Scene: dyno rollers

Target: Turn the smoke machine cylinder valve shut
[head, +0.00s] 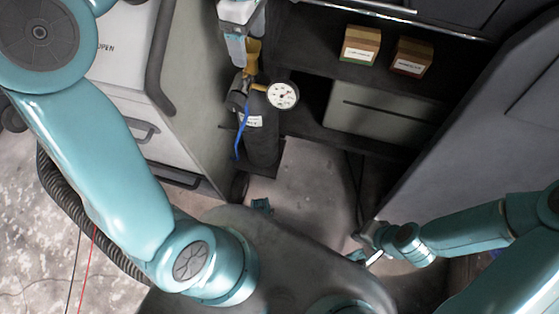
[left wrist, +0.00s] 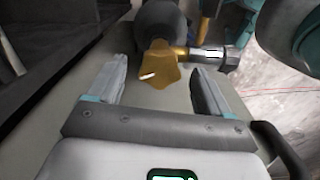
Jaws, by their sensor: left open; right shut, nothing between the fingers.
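The dark cylinder (head: 262,150) stands upright beside the grey cabinet in the head view. A yellow-brass valve (head: 253,50) is at its top, with a white round gauge (head: 282,95) on its right side. In the left wrist view the brass valve handle (left wrist: 158,66) is just ahead of and between the fingertips, with a dark fitting (left wrist: 210,57) to its right. My left gripper (head: 236,50) is open at the valve; its two fingers (left wrist: 160,80) lie on either side, and contact cannot be told. My right gripper (head: 372,256) is shut and empty, low at the right.
A dark shelf (head: 310,122) holds two small cardboard boxes (head: 360,45) (head: 411,57) and a grey-green case (head: 370,110) right of the cylinder. A blue hose (head: 240,140) hangs beside the cylinder. The white-grey cabinet (head: 130,75) stands left. Bare floor (head: 310,180) lies below.

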